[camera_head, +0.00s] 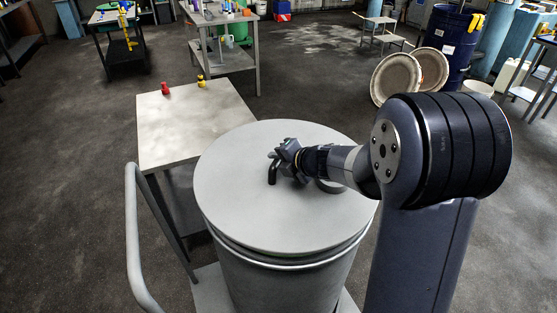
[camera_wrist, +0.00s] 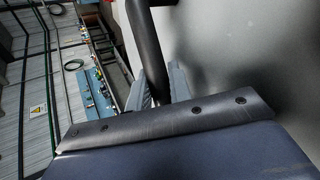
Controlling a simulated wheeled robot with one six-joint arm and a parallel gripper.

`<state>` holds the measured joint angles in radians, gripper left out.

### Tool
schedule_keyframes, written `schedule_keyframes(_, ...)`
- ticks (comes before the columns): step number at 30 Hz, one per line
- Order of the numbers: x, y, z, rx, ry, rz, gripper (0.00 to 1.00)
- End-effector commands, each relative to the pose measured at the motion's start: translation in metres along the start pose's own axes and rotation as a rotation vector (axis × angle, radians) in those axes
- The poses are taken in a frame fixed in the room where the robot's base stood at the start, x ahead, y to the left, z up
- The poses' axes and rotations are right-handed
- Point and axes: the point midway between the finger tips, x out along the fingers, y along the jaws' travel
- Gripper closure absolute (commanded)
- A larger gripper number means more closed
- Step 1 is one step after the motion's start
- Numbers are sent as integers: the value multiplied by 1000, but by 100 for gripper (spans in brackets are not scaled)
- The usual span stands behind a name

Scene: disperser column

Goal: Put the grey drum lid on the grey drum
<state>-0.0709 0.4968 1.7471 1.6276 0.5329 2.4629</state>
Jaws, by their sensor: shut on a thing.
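The grey drum lid (camera_head: 250,205) is a wide flat disc lying level over the top of the grey drum (camera_head: 285,285). Its edge lines up closely with the drum's rim; I cannot tell whether it is fully seated or slightly above. A dark handle (camera_head: 272,173) stands up from the lid. My gripper (camera_head: 284,158) is shut on this handle, reaching in from the right. In the wrist view the dark handle bar (camera_wrist: 145,45) runs between my two fingertips (camera_wrist: 158,85), and the pale lid surface (camera_wrist: 255,60) fills the right side.
A grey table (camera_head: 185,125) with a red item (camera_head: 165,88) and a yellow item (camera_head: 201,81) stands close behind the drum to the left. A bent grey rail (camera_head: 133,235) rises at the left. Two round discs (camera_head: 396,78) lean by a blue drum (camera_head: 450,45) at the back right.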

Motion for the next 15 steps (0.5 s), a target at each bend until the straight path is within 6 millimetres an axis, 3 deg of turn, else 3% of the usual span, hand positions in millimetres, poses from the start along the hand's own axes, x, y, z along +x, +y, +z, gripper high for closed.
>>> schedule_keyframes(15,22,-34,-8,-2,-2,5,100)
